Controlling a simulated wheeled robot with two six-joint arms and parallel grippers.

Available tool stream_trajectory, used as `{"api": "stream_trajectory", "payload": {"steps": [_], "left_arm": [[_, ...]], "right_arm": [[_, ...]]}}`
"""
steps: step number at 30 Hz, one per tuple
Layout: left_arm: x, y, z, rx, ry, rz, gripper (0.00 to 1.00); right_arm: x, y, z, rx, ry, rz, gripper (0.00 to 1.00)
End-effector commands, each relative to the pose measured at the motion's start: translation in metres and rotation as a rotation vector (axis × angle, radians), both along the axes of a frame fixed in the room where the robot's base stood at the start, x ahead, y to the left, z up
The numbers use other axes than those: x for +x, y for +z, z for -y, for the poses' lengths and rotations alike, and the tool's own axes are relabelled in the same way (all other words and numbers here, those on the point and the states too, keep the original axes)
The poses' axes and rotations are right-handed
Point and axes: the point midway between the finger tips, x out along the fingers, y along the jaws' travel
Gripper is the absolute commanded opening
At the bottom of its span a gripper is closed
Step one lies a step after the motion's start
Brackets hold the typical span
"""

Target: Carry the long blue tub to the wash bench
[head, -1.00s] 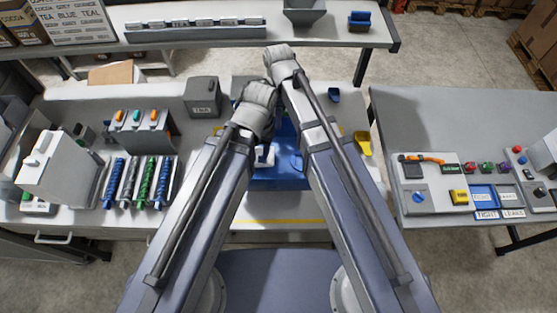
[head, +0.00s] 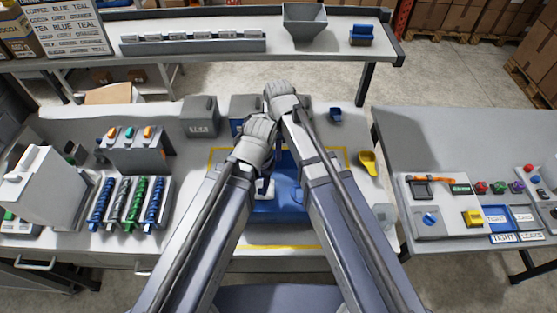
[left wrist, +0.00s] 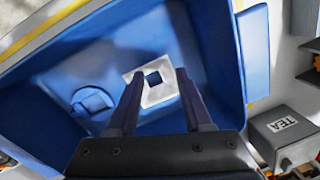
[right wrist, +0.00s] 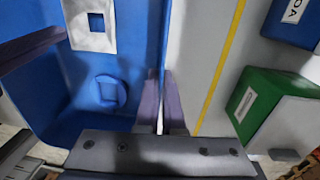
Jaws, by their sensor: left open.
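The long blue tub (head: 275,207) sits on the middle table, largely covered by my two arms in the head view. It holds a pale square piece with a hole (left wrist: 157,80) and a round blue piece (left wrist: 92,101). My left gripper (left wrist: 158,75) is open above the tub's inside, its fingers apart. My right gripper (right wrist: 161,75) has its fingers close together on either side of the tub's wall.
A TEA dispenser (head: 200,117) stands behind left; a yellow scoop (head: 367,162) lies right of the tub. Several coloured coils (head: 130,200) stand left. A grey table (head: 430,140) is at right, mostly bare at its back. A hopper (head: 305,20) stands on the back bench.

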Motion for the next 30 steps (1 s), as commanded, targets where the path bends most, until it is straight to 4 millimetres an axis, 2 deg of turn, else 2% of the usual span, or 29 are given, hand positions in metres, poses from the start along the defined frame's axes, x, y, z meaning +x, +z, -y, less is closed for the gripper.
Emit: {"api": "stream_trajectory", "payload": {"steps": [1, 6, 20, 21, 27, 30], "left_arm": [[0.0, -0.011, 0.0, 0.0, 0.0, 0.0, 0.5], [0.0, -0.031, 0.0, 0.0, 0.001, 0.0, 0.5], [0.0, -0.035, 0.0, 0.0, 0.002, 0.0, 0.5], [0.0, -0.034, 0.0, 0.0, 0.002, 0.0, 0.5], [0.0, -0.034, 0.0, 0.0, 0.002, 0.0, 0.5], [0.0, -0.034, 0.0, 0.0, 0.002, 0.0, 0.5]], "right_arm": [[0.0, -0.011, 0.0, 0.0, 0.0, -0.001, 0.0], [0.0, -0.031, 0.0, 0.0, 0.0, -0.001, 0.0], [0.0, -0.035, 0.0, 0.0, 0.0, -0.001, 0.0], [0.0, -0.034, 0.0, 0.0, 0.0, 0.0, 0.07], [0.0, -0.034, 0.0, 0.0, 0.0, 0.0, 0.3], [0.0, -0.034, 0.0, 0.0, 0.0, 0.0, 0.35]]}}
